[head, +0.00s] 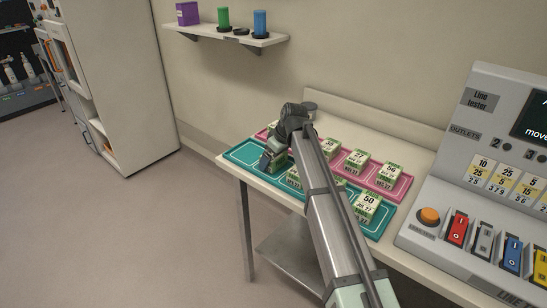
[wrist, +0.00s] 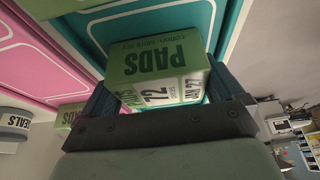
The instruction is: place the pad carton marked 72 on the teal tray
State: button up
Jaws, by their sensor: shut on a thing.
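The pad carton marked 72 (wrist: 158,75) is green and white and sits between the two fingers of my gripper (wrist: 165,95) in the wrist view. In the head view my gripper (head: 272,158) is at the left part of the teal tray (head: 242,151), shut on the carton (head: 279,163), which is partly hidden by the fingers. The teal tray also shows behind the carton in the wrist view (wrist: 205,20). I cannot tell whether the carton touches the tray.
A carton marked 50 (head: 367,204) stands on the teal tray's right part, with others partly behind my arm. A pink tray (head: 403,184) behind holds several similar cartons, one marked 56 (head: 388,173). A line tester (head: 480,190) stands at the right. A wall shelf (head: 225,36) is above.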

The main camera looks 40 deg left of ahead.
jog(key=shift+f, duration=0.15)
jog(key=o, duration=0.8)
jog(key=v, duration=1.2)
